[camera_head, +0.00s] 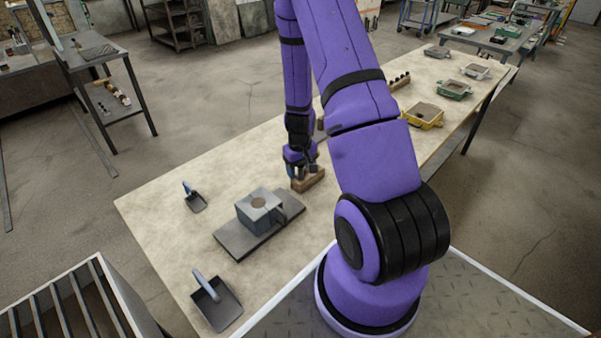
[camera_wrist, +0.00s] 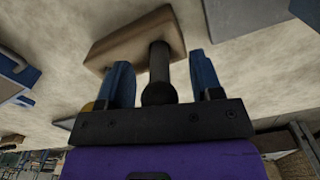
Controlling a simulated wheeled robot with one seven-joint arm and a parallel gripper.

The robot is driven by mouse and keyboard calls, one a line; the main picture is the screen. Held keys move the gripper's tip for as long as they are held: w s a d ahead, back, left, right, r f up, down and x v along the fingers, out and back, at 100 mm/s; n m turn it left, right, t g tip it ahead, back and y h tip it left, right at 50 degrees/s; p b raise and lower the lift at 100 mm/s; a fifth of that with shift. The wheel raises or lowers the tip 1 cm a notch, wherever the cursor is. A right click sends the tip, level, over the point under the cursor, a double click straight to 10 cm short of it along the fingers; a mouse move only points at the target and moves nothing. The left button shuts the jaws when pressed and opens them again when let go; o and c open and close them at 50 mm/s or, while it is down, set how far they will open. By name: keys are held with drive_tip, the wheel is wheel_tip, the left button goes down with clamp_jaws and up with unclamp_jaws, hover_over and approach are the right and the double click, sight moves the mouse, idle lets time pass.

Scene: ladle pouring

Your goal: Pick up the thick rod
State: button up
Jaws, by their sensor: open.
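A dark round rod (camera_wrist: 159,90) stands up from a tan wooden block (camera_wrist: 110,48) in the wrist view. My gripper (camera_wrist: 161,62) is open, with one blue finger on each side of the rod. A gap shows between the rod and each finger. In the head view my gripper (camera_head: 301,160) is low over the wooden block (camera_head: 309,182) on the table. The rod is hard to make out there among the fingers. No second rod in this block can be made out, so its thickness cannot be compared.
A grey box with a round opening (camera_head: 258,208) sits on a dark slab (camera_head: 232,238) left of the block. Two scoops (camera_head: 195,201) (camera_head: 217,303) lie on the table (camera_head: 160,215). A yellow box (camera_head: 424,117) and other trays stand at the far right.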

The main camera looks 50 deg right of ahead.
drive_tip(key=c, duration=1)
drive_tip(key=shift+r, duration=0.1)
